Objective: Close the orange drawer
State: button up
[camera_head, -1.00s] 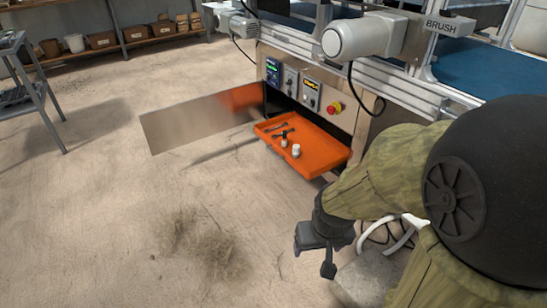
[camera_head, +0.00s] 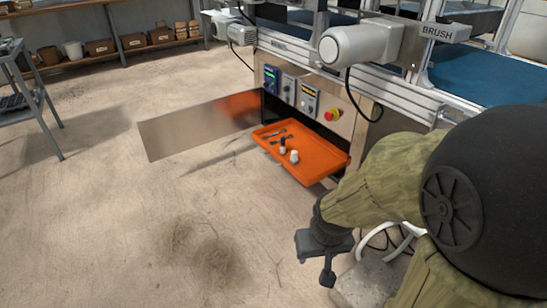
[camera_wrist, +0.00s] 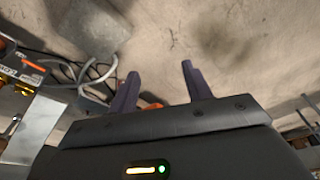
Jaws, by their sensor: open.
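The orange drawer (camera_head: 318,162) stands pulled out from the machine's cabinet, below the control panel. Dark tools (camera_head: 278,136) and small bottles (camera_head: 294,157) lie or stand in it. My gripper (camera_head: 314,263) hangs low in front of the drawer, toward the camera, apart from it. In the wrist view my gripper's two fingers (camera_wrist: 158,92) are spread with nothing held between them. A small bit of orange shows behind the fingers there; I cannot tell what it is.
A metal door panel (camera_head: 195,125) stands open to the left of the drawer. Grey cables (camera_head: 385,238) and a grey block (camera_head: 365,285) lie right of my gripper. A metal table (camera_head: 35,100) stands far left. The floor between is open, with a straw-like patch (camera_head: 200,250).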

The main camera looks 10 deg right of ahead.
jog(key=p+v, duration=0.3)
jog(key=w+p+v, duration=0.1)
jog(key=p+v, duration=0.1)
jog(key=shift+r, duration=0.35)
grip_shut()
jog(key=w+p+v, duration=0.1)
jog(key=p+v, duration=0.5)
jog(key=shift+w+r+p, duration=0.25)
jog(key=shift+r+p, duration=0.05)
jog(key=shift+r, duration=0.05)
jog(key=shift+a+f, duration=0.1)
jog(key=shift+w, duration=0.1)
